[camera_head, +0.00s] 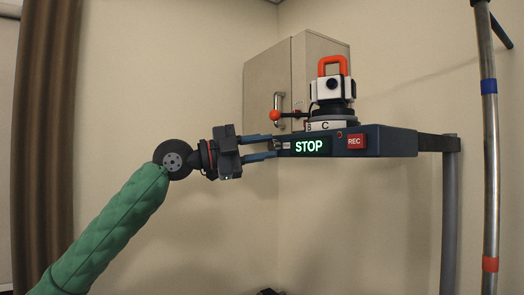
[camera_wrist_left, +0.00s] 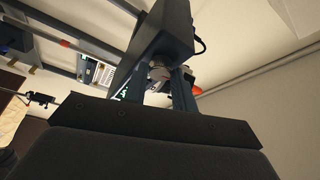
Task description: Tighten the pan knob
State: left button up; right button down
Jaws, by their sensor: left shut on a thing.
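My left gripper (camera_head: 277,148) comes in from the left, level with the left end of the dark console (camera_head: 390,141). Its two fingers are at that end, shut on a small part mostly hidden in the head view. In the left wrist view, a pale round knob (camera_wrist_left: 158,72), which looks like the pan knob, sits between the fingers (camera_wrist_left: 167,92) against the console. A camera head (camera_head: 332,90) with an orange handle stands upright on the console, above a white ring marked B and C (camera_head: 325,126). My right gripper is not in view.
The console front has a lit green STOP display (camera_head: 309,146) and a red REC button (camera_head: 356,141). A red ball lever (camera_head: 274,115) sticks out just above my fingers. A grey post (camera_head: 450,215) and a banded pole (camera_head: 489,150) stand at right. Below the console is open.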

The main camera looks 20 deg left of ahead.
pick_arm(q)
jog(key=shift+m, duration=0.7)
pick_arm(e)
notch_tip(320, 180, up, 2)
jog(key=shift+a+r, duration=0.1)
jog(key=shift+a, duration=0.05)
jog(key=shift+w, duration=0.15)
pick_arm(q)
jog(key=o, duration=1)
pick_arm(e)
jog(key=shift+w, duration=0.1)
pick_arm(q)
jog(key=shift+a, duration=0.15)
jog(key=shift+s+a+b, duration=0.15)
jog(key=shift+b, duration=0.2)
jog(key=r+b+v, duration=0.1)
jog(key=b+v, duration=0.1)
jog(key=v, duration=0.5)
jog(key=shift+f+b, duration=0.4)
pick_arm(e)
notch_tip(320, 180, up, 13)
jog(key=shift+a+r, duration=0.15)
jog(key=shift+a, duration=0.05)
